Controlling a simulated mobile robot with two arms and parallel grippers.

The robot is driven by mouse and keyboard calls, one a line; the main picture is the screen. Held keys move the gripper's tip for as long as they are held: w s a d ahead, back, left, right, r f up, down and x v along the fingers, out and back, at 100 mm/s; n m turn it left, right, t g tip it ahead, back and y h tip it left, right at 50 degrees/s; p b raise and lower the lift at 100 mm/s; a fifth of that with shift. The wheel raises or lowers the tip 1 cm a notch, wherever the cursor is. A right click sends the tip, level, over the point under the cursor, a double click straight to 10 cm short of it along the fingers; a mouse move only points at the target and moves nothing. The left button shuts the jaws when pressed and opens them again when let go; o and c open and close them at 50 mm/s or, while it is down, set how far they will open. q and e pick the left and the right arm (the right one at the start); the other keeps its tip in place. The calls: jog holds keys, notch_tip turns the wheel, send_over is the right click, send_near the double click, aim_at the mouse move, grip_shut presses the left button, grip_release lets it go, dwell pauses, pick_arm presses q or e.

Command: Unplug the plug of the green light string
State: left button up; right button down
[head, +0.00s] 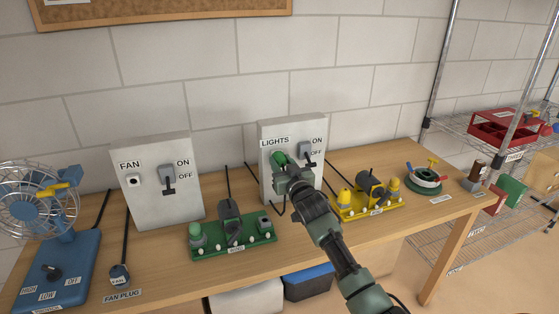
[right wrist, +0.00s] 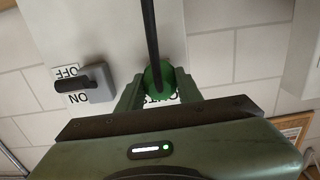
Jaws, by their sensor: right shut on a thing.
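The green plug (head: 278,158) is at the grey panel marked LIGHTS (head: 285,133), just under that label. My right gripper (head: 282,167) is shut on it. In the right wrist view, the green plug (right wrist: 158,78) sits between the two fingers, and a black cord (right wrist: 150,35) runs up from it. The socket is hidden behind the plug and gripper, so I cannot tell whether the plug is fully seated. The LIGHTS switch (head: 305,155) is right of the plug, its lever pointing down in the head view. My left gripper is out of view.
A green board (head: 250,231) and a yellow board (head: 385,204), both carrying devices, flank my right arm on the wooden table (head: 165,262). A FAN panel (head: 155,160), FAN plug (head: 119,276) and blue fan (head: 68,262) are left.

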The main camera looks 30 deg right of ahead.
aim_at(282, 165)
jog(key=shift+f, duration=0.1)
jog(key=shift+p+v, duration=0.75)
jog(key=shift+v, duration=0.05)
jog(key=shift+s+a+p, duration=0.1)
jog(key=shift+s+p, duration=0.2)
jog(key=shift+s, duration=0.1)
jog(key=shift+s+a+p, duration=0.15)
jog(key=shift+s+p, duration=0.2)
jog(key=shift+s, duration=0.3)
